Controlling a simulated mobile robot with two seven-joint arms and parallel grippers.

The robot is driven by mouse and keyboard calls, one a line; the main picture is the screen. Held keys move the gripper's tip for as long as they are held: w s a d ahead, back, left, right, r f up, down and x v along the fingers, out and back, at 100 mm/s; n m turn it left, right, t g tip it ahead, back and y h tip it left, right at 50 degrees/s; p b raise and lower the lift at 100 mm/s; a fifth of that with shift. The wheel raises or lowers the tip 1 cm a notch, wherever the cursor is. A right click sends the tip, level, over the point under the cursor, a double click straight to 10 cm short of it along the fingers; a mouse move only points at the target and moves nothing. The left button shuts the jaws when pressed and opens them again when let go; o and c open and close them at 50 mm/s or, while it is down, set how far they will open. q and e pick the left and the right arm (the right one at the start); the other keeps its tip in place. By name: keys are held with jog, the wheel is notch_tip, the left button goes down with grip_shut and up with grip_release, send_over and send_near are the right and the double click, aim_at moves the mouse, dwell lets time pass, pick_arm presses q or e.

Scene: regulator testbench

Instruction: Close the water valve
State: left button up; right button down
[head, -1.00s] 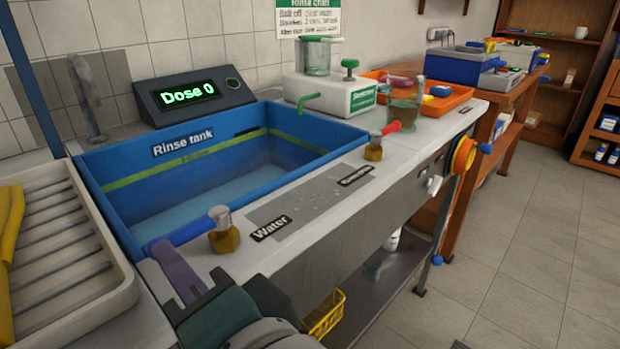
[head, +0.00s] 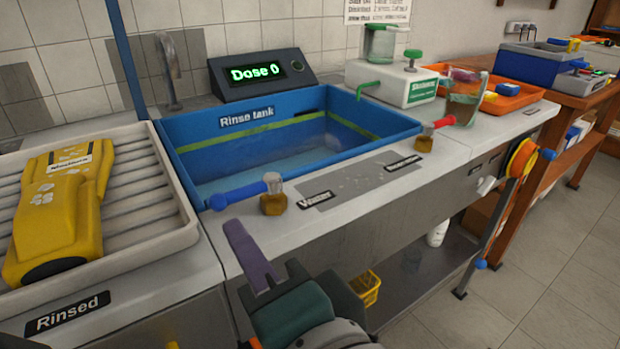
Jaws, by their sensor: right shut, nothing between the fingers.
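The water valve (head: 273,203) is a brass body with a metal cap on the counter's front strip, left of the "Water" label (head: 315,199). Its blue lever (head: 238,194) points left, along the front rim of the blue rinse tank. My right gripper (head: 240,238) reaches in from the bottom, with a purple finger just in front of the lever. The gripper is shut and empty, and a small gap shows between finger and lever. My left gripper is not in view.
A second brass valve (head: 424,143) with a red lever stands farther right. The rinse tank (head: 190,165) is behind the water valve. A ribbed tray (head: 140,185) with a yellow device (head: 62,205) lies left. A dosing unit (head: 393,84) and an orange tray (head: 520,98) stand at the back right.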

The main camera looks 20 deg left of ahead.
jog(key=s+r+p, duration=0.1)
jog(key=s, duration=0.7)
jog(key=shift+s+r, duration=0.15)
jog(key=shift+s, duration=0.1)
jog(key=shift+d, duration=0.1)
